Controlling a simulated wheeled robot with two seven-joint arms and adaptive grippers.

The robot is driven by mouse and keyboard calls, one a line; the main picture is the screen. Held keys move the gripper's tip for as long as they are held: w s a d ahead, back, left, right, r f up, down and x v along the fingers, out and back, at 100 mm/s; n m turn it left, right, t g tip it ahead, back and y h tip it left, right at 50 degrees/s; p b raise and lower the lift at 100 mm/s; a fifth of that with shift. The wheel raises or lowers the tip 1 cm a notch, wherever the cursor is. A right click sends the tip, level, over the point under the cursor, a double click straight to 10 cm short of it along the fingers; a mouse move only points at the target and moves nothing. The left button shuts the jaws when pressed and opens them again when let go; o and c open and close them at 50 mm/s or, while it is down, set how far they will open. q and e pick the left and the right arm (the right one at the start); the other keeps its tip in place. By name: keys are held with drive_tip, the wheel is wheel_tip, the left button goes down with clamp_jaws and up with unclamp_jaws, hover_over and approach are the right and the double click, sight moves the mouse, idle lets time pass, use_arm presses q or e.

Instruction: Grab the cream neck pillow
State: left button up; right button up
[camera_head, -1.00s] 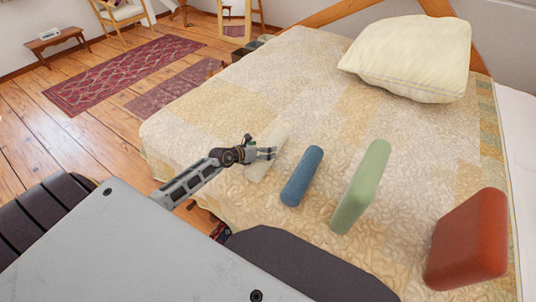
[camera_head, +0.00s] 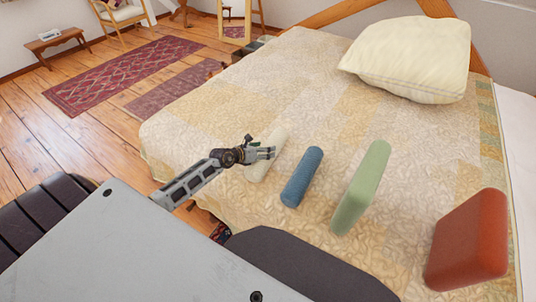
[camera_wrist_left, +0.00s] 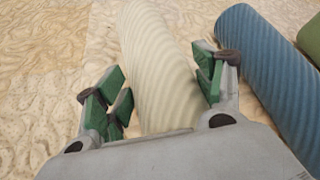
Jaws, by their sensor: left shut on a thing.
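The cream neck pillow (camera_head: 273,148) is a ribbed roll lying on the bed, left of the blue roll. My left gripper (camera_head: 268,153) reaches over it from the left. In the left wrist view, the cream pillow (camera_wrist_left: 160,60) lies between the green finger pads of my left gripper (camera_wrist_left: 162,92), which is shut on it. The pillow's near end is hidden behind the gripper body. It appears to rest on the quilt. My right gripper is not in view.
A blue roll (camera_head: 302,177) lies close to the right, also in the left wrist view (camera_wrist_left: 265,75). A green cushion (camera_head: 361,188) and a red cushion (camera_head: 468,240) are further right. A large cream pillow (camera_head: 408,58) sits at the bed's head. The quilt (camera_head: 235,105) beyond is clear.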

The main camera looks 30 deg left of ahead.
use_arm(q)
drive_tip(key=shift+r, duration=0.15)
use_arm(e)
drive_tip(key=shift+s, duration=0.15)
